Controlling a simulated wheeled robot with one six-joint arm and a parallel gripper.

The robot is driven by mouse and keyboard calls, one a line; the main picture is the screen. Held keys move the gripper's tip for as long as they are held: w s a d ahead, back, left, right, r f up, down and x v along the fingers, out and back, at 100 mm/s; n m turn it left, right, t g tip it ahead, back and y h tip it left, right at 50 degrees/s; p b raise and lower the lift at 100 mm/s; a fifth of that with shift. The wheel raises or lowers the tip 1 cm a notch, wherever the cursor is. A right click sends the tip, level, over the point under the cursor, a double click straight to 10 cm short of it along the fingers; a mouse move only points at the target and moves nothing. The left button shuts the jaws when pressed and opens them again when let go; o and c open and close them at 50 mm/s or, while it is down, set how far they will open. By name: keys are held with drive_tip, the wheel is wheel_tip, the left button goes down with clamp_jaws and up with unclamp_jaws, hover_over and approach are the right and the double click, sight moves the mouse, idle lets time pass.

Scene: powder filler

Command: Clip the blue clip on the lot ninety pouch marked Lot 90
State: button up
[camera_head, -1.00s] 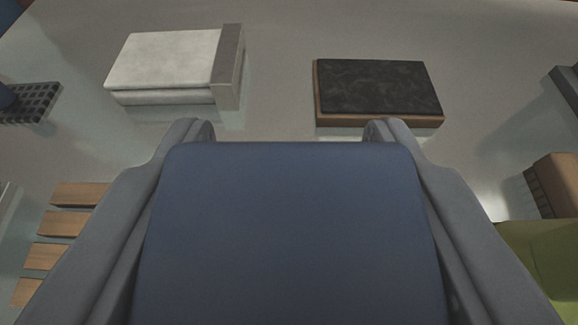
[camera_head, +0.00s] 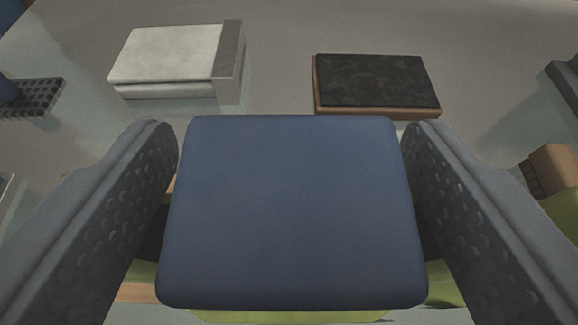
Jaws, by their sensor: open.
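The blue clip (camera_head: 290,205) fills the middle of the view, seen from close above as a flat rounded block. My gripper (camera_head: 288,140) is open around it, with one finger on each side and a gap between each finger and the clip. Green material (camera_head: 290,316) shows below and beside the clip's near edge; it may be a pouch, but the clip hides most of it. I cannot tell whether the clip grips it. No Lot 90 marking is readable.
A white block with a grey end (camera_head: 170,60) and a black-topped brown block (camera_head: 375,82) lie farther back. A dark grid piece (camera_head: 40,97) is at the left. A brown block (camera_head: 553,170) and green material (camera_head: 565,212) are at the right edge.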

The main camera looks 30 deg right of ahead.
drive_tip(key=v, duration=1.6)
drive_tip(key=s+a+f+n+t+y, duration=0.2)
drive_tip(key=s+a, duration=0.2)
drive_tip(key=a, duration=0.6)
drive_tip(key=s+a+f+n+t+y, duration=0.2)
drive_tip(key=s+a, duration=0.3)
drive_tip(key=a, duration=0.6)
drive_tip(key=s+a+f+n+t+y, duration=0.2)
drive_tip(key=s+a, duration=0.3)
drive_tip(key=a, duration=0.5)
drive_tip(key=shift+s+a+y, duration=0.2)
drive_tip(key=shift+a+y, duration=0.1)
drive_tip(key=shift+y, duration=0.2)
drive_tip(key=shift+r, duration=0.1)
